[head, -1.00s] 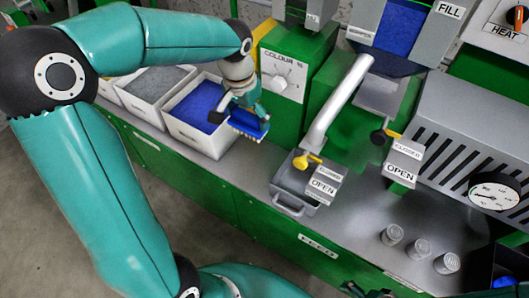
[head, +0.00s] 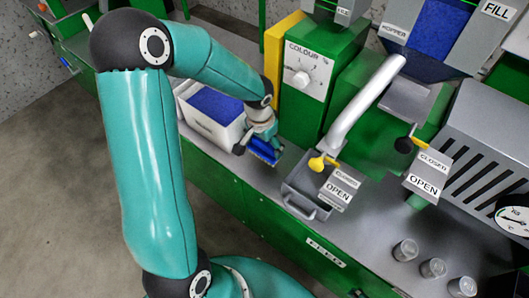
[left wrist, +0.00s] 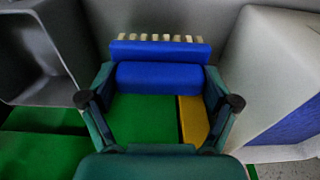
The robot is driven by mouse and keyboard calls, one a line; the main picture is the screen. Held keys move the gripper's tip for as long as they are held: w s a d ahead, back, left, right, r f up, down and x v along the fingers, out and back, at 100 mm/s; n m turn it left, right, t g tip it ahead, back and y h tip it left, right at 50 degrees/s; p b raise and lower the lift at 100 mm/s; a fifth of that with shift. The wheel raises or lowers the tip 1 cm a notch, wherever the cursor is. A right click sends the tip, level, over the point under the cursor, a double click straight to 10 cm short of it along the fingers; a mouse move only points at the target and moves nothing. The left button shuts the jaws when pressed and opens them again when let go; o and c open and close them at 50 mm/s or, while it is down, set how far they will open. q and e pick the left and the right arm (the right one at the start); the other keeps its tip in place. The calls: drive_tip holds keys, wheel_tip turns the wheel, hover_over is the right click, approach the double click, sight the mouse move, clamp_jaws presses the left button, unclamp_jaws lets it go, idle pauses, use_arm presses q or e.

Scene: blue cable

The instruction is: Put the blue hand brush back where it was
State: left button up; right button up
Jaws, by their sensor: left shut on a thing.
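The blue hand brush (head: 264,151) is held in my left gripper (head: 262,140), just right of the white bin's front corner and over the grey counter. In the left wrist view the blue brush (left wrist: 160,76) lies across between the fingers of my left gripper (left wrist: 157,88), with its pale bristles on the far side against grey. The fingers are shut on its two ends. I cannot tell whether the bristles touch the counter (head: 243,172). My right gripper is not seen.
The white bin (head: 213,130) of blue material stands left of the brush. A grey tray (head: 305,190) under a sloping chute stands to the right. The green machine with the colour dial (head: 302,79) is behind.

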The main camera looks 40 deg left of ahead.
sight(264, 151)
use_arm(q)
drive_tip(key=shift+f+b, duration=0.4)
drive_tip(key=shift+f, duration=1.7)
drive_tip(key=shift+f, duration=0.2)
drive_tip(key=o, duration=0.9)
drive_tip(key=shift+r, duration=0.1)
drive_tip(key=shift+c, duration=0.2)
drive_tip(key=shift+r, duration=0.45)
drive_tip(key=r, duration=0.3)
drive_tip(key=s+r+p, duration=0.1)
drive_tip(key=r, duration=0.3)
drive_tip(key=r+p, duration=0.1)
drive_tip(key=r, duration=0.3)
drive_tip(key=shift+s+d+r, duration=0.1)
drive_tip(key=shift+s+d, duration=0.05)
drive_tip(key=shift+s, duration=0.15)
